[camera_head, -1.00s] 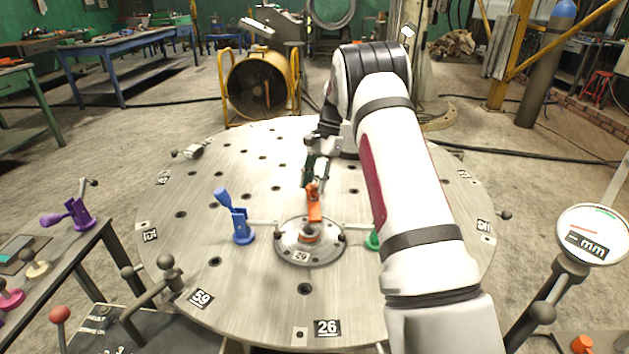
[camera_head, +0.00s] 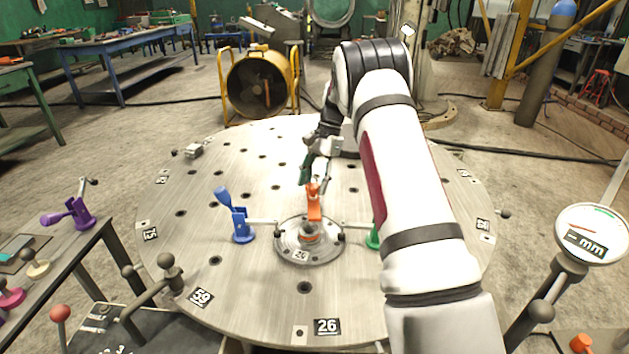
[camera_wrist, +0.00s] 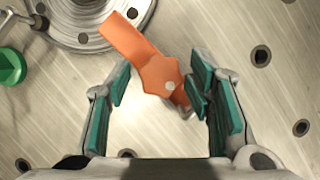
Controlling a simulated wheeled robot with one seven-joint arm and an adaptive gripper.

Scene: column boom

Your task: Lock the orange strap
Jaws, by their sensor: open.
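The orange strap (camera_head: 314,203) stands on the round metal hub (camera_head: 297,252) at the middle of the round table. In the wrist view the orange strap (camera_wrist: 150,58) runs at a slant from the hub (camera_wrist: 85,12) to between the finger pads. My gripper (camera_head: 319,176) is just behind the strap's upper part in the head view. In the wrist view my gripper (camera_wrist: 160,85) is open, with green pads on both sides of the strap's end. The right pads lie close to the strap; I cannot tell whether they touch. The hub's far side is partly hidden.
A blue clamp (camera_head: 240,220) stands left of the hub. A green one (camera_head: 373,238) stands to its right, partly hidden by my arm. The metal table (camera_head: 250,300) has several holes and is mostly clear. Purple (camera_head: 72,214) and pink parts sit on a left side bench.

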